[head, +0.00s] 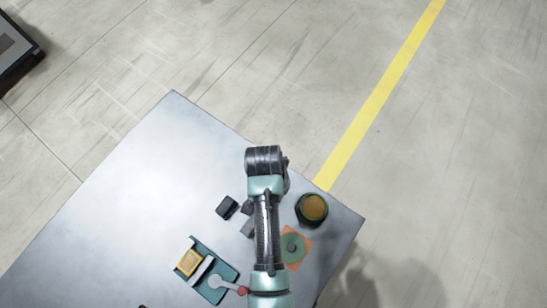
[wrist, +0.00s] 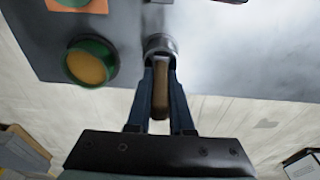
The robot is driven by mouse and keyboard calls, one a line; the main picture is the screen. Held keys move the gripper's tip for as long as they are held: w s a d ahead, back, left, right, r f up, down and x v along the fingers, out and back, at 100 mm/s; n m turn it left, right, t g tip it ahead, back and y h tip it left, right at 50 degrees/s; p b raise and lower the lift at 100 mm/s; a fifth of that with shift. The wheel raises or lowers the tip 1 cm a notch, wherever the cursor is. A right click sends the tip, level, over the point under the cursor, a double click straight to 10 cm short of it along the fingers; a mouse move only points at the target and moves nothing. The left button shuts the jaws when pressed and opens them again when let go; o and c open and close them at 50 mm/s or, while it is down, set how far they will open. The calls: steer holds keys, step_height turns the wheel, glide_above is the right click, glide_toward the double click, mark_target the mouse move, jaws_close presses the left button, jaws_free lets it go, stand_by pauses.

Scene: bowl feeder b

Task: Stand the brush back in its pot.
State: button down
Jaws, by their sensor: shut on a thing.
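In the wrist view, my gripper (wrist: 162,69) is shut on the brush, whose brown handle (wrist: 160,96) lies between the two blue fingers. A grey round pot (wrist: 160,40) stands on the table right at the fingertips, near the table edge. The far end of the brush is hidden by the fingers and the pot's rim, so I cannot tell whether it is inside the pot or only above it. In the head view, my arm hides the gripper, the brush and the pot.
A green container with orange contents (wrist: 89,64) stands close to the left of the pot; it also shows in the head view (head: 312,209). An orange mat (head: 302,260) with a green round thing, small dark blocks (head: 228,207) and a teal tray (head: 222,268) are nearby. The table's upper left is clear.

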steer(key=shift+f, duration=0.15)
steer(key=c, duration=0.8)
jaws_free()
